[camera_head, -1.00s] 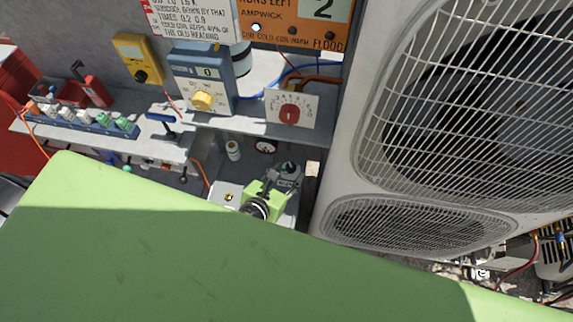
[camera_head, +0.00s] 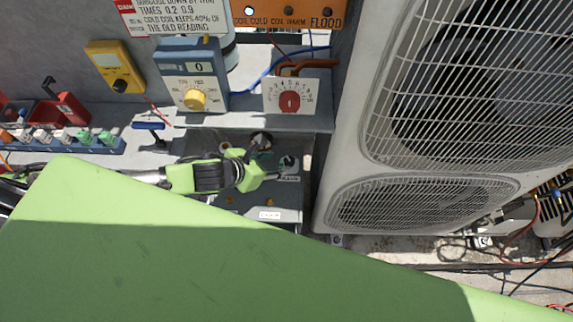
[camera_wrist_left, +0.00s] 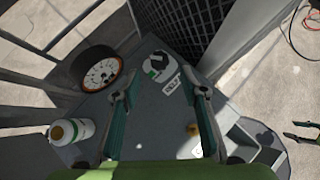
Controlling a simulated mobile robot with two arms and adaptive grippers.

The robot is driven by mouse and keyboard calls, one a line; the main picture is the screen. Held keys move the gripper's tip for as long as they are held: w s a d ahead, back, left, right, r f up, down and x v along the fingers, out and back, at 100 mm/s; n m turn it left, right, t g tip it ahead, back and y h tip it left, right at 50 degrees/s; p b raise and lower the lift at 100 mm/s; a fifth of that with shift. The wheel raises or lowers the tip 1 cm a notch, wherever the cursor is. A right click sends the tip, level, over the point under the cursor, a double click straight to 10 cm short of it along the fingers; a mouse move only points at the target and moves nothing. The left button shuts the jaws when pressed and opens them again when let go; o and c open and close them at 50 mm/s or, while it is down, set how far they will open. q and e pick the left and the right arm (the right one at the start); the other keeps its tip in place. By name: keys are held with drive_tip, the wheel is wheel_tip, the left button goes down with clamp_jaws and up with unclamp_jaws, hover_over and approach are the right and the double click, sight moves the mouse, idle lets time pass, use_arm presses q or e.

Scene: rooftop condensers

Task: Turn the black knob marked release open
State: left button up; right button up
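The black knob (camera_wrist_left: 158,66) sits on a round white and green dial on a grey panel, with a white label beside it that is only partly legible. It also shows in the head view (camera_head: 288,162) at the right of the grey box. My left gripper (camera_head: 268,160) reaches in from the left, just left of the knob. In the left wrist view its two fingers (camera_wrist_left: 160,82) are spread wide and empty, with the knob between and beyond their tips, apart from both.
A round gauge (camera_wrist_left: 101,72) and a white bottle (camera_wrist_left: 72,131) stand left of the fingers. A shelf edge with a red-knobbed dial plate (camera_head: 291,96) lies above the gripper. A large condenser unit (camera_head: 335,190) stands close on the right.

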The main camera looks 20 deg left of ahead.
sight(289, 160)
use_arm(q)
drive_tip(key=b+x, duration=0.4)
drive_tip(key=x, duration=0.1)
drive_tip(key=shift+w+f, duration=0.2)
drive_tip(key=shift+f, duration=0.1)
drive_tip(key=shift+b+x, duration=0.75)
drive_tip(key=shift+w+d+r, duration=0.1)
drive_tip(key=c, duration=1.1)
